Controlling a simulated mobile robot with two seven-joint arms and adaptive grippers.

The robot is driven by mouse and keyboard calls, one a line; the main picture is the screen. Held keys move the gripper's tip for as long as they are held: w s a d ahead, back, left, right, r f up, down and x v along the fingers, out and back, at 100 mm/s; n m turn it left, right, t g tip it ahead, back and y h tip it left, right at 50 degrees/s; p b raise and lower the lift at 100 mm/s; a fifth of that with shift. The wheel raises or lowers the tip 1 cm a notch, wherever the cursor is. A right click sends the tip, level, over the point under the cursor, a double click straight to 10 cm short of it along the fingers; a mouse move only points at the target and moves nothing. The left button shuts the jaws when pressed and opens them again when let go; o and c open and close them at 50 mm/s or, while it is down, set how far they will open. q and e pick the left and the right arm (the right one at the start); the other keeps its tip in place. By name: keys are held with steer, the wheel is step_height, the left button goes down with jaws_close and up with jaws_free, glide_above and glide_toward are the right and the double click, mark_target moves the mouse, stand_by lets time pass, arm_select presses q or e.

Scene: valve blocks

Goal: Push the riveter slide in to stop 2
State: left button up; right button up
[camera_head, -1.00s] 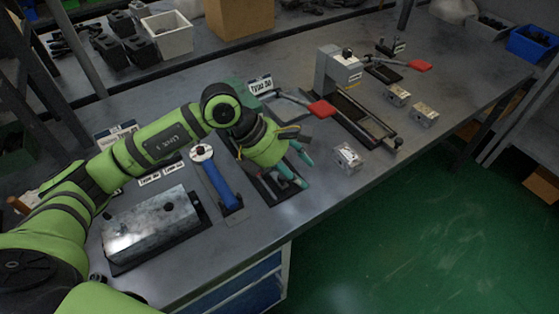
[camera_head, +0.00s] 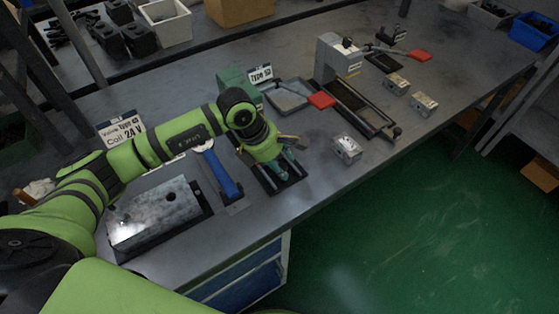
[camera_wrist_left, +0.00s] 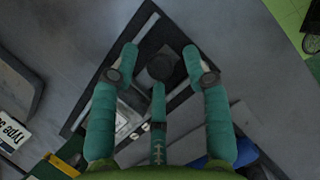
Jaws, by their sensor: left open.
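A green machine (camera_head: 232,84) stands partly hidden behind my left arm, with a long black base (camera_head: 291,181) running toward the table's front edge. I take it for the riveter, though its name is not legible. My left gripper (camera_head: 285,172) is low over the front end of this base, with its teal fingers spread. In the left wrist view a dark round knob (camera_wrist_left: 160,67) lies between the open fingers (camera_wrist_left: 158,62). I cannot tell whether any finger touches it. The stop marks are not readable. My right gripper is not in view.
A grey press (camera_head: 334,60) on a black rail stands to the right. A small metal block (camera_head: 346,148) sits near the front edge. A blue-handled tool (camera_head: 221,174) and a large metal block (camera_head: 155,217) lie to the left. A red-handled lever (camera_head: 321,100) is behind.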

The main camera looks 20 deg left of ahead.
mark_target(278, 162)
arm_select(q)
jaws_close()
steer(key=w+a+b, duration=0.2)
steer(key=a, duration=0.1)
steer(key=shift+w+f+b, duration=0.15)
steer(key=shift+w+b, duration=0.1)
steer(key=shift+b, duration=0.15)
steer(key=shift+w+a, duration=0.15)
steer(key=shift+a, duration=0.05)
steer(key=shift+r, duration=0.2)
jaws_free()
steer(key=shift+d, duration=0.1)
steer(key=v, duration=1.2)
